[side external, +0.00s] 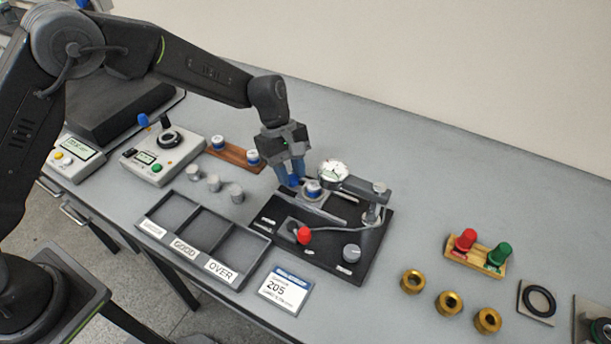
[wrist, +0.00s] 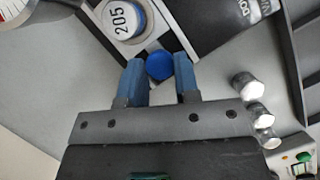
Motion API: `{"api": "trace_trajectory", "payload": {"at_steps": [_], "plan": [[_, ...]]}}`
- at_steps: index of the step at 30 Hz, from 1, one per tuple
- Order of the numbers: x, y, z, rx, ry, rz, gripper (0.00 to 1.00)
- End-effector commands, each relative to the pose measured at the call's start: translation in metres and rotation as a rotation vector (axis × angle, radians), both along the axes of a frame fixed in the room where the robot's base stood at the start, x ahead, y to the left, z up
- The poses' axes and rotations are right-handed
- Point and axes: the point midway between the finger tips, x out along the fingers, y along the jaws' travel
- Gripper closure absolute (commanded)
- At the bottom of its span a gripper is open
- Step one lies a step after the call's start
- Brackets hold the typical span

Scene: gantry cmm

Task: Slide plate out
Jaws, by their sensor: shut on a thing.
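The sliding plate (side external: 318,208) is a grey metal slide on the black gauge base (side external: 330,262), under the dial indicator (side external: 333,172). A blue-rimmed gauge block marked 205 (side external: 313,187) stands on it. The wrist view shows the block's round top (wrist: 123,19) on the plate (wrist: 152,28). A blue round knob (wrist: 159,65) sits at the plate's near edge. My gripper (side external: 293,181) is at the plate's left end, with its blue fingers (wrist: 160,75) shut on the knob, one on each side. In the side view the fingers hide the knob.
A red-ball lever (side external: 304,235) and a grey knob (side external: 352,252) stand on the base. A three-compartment tray (side external: 205,235) lies left of it, near several metal cylinders (side external: 214,183). A wooden rack (side external: 233,155) with blue-rimmed blocks is behind. Brass rings (side external: 448,303) lie at right.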

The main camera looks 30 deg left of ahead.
Motion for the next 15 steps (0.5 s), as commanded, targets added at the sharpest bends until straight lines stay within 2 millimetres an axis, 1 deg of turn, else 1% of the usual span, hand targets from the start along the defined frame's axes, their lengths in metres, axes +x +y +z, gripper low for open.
{"api": "trace_trajectory", "payload": {"at_steps": [1, 3, 6, 9, 15], "plan": [[0.001, 0.015, 0.001, 0.0, -0.001, 0.009, 0.94], [0.001, 0.031, 0.001, 0.0, 0.0, 0.008, 0.94], [0.001, 0.046, 0.001, 0.0, -0.001, 0.006, 0.94], [0.0, 0.053, 0.001, -0.001, -0.002, 0.003, 0.94], [0.0, 0.056, 0.0, 0.001, -0.001, 0.002, 0.94]]}}
